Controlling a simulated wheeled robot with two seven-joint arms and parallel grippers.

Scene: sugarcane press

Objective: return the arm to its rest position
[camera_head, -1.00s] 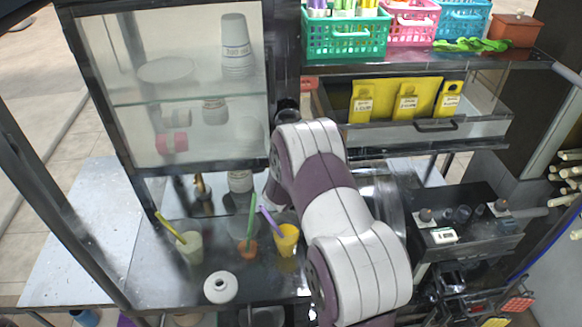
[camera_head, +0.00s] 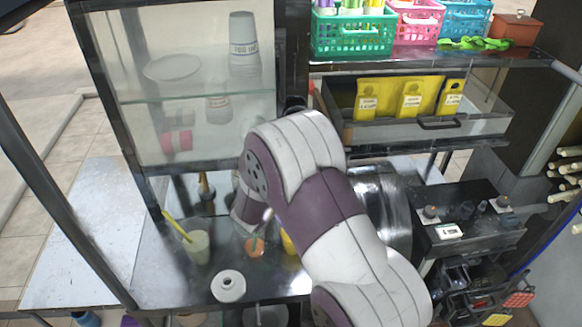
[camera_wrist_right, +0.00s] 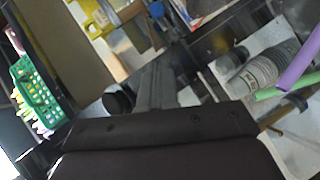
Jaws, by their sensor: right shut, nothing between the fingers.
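My right arm (camera_head: 330,205), with white and purple links, reaches up from the bottom edge of the head view and bends to the left. Its gripper is hidden behind the links there. In the right wrist view the dark gripper (camera_wrist_right: 155,88) is shut, with nothing visible between its fingers. A purple straw (camera_wrist_right: 302,60), a green straw (camera_wrist_right: 285,89) and a ribbed stack of cups (camera_wrist_right: 265,72) show to its right, apart from the fingers in the picture. My left gripper is not in view.
A pale cup with a yellow straw (camera_head: 197,248), an orange cup (camera_head: 254,247), a mostly hidden yellow cup (camera_head: 288,243) and a white ring-shaped object (camera_head: 228,287) stand on the counter. A glass cabinet (camera_head: 185,90) is behind. An open drawer (camera_head: 430,128) and a metal drum (camera_head: 388,205) are near the arm.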

